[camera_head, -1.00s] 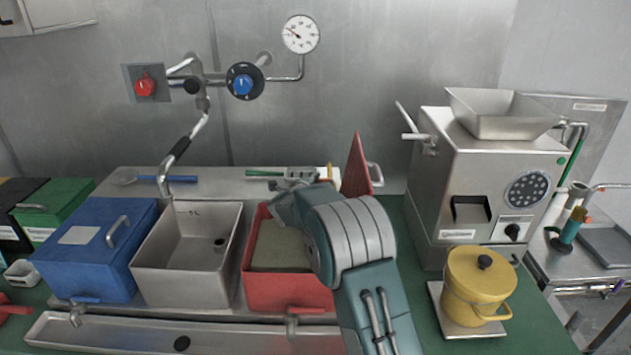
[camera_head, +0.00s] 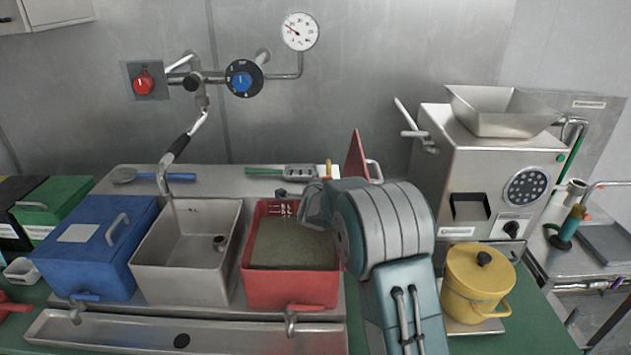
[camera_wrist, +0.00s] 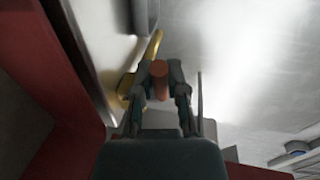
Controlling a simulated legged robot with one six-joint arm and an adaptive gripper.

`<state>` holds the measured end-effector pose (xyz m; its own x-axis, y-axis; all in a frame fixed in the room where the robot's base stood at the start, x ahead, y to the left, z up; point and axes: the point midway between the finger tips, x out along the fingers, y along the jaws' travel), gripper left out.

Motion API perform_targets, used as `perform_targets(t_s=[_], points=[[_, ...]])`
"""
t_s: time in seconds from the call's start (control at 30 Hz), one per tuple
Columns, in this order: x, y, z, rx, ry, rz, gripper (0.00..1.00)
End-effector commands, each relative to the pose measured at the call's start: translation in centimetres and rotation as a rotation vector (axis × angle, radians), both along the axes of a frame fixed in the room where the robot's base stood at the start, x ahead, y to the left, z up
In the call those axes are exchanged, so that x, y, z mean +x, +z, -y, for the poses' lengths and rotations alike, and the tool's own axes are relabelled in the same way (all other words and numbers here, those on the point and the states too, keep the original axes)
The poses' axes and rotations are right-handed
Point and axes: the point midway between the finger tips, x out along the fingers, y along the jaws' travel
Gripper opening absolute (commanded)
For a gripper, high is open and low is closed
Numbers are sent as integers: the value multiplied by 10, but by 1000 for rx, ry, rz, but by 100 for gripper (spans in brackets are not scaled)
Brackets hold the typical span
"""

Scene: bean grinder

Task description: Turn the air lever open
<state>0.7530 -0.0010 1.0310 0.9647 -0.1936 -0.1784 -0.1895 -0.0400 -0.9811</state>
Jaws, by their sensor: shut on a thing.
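My gripper (camera_wrist: 158,70) shows in the wrist view, its two dark fingers closed on the sides of an orange-brown rounded piece (camera_wrist: 158,86). A yellow bar (camera_wrist: 152,48) runs just behind the fingers. In the head view my wrist is over the right side of the red basin, and it hides the fingers and the held piece. The grinder (camera_head: 480,165) stands to the right, with a slanted metal lever (camera_head: 407,113) on its left side, apart from my arm. No label shows which part is the air lever.
A red upright panel (camera_head: 356,158) stands close behind my wrist. The red basin (camera_head: 262,290), steel basin (camera_head: 160,275) and blue box (camera_head: 85,265) line the left. A yellow pot (camera_head: 478,280) stands right of my arm. Red (camera_head: 144,83) and blue (camera_head: 242,82) knobs are on the wall.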

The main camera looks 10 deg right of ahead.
Motion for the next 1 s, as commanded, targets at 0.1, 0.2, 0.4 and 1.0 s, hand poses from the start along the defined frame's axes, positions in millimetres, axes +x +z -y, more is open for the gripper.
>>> perform_targets(t_s=[0.1,0.2,0.4,1.0], points=[[-1,-4,0,1,0,-9,0],[-1,-5,0,1,0,-9,0],[-1,-3,0,0,-1,-6,54],[-46,8,-10,-1,0,-3,54]])
